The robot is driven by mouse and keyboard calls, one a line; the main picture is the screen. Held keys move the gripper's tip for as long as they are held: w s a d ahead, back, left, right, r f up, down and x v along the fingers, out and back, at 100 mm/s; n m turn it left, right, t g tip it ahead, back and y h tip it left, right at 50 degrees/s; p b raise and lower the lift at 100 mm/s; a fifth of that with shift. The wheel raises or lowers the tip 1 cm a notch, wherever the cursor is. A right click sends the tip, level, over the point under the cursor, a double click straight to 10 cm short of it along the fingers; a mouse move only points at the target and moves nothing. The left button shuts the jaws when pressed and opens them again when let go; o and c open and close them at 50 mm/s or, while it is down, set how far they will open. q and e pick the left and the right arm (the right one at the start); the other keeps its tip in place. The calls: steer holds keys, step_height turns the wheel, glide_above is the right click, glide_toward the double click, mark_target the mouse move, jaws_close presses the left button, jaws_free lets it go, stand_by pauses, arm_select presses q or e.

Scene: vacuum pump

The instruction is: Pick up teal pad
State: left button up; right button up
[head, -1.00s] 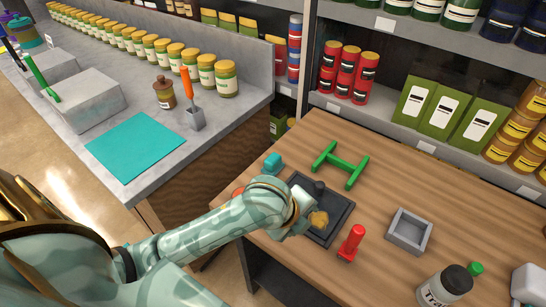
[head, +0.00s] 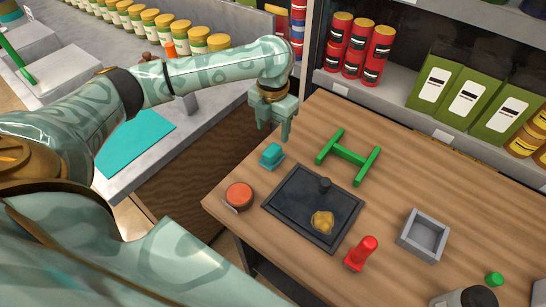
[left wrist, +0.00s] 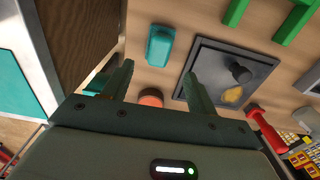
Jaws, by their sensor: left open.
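The teal pad (head: 271,156) is a small rounded teal block on the wooden table, left of the black tray. It also shows in the left wrist view (left wrist: 160,45), beyond the fingertips and roughly between them. My left gripper (head: 273,134) is open and empty, with its fingers pointing down above and just behind the pad in the head view. Its two fingers also show apart in the left wrist view (left wrist: 158,82). It does not touch the pad. My right gripper is not in view.
The black tray (head: 285,206) holds a yellow-brown lump (head: 322,222) and a dark knob. Around it are a green H-shaped stand (head: 347,157), an orange-red round item (head: 239,196), a red handled tool (head: 361,253) and a grey square box (head: 423,235). A flat teal mat (head: 135,140) lies on the counter.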

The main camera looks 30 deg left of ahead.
mark_target(272, 149)
arm_select(q)
step_height(272, 149, down, 4)
steer(key=shift+f+b, duration=0.1)
steer(key=shift+b, duration=0.35)
step_height(272, 149, down, 5)
steer(key=shift+a+r+b, duration=0.1)
steer(key=shift+b, duration=0.9)
steer(key=shift+s, duration=0.1)
steer(key=shift+c, duration=0.6)
steer(key=c, duration=0.9)
steer(key=shift+c, duration=0.2)
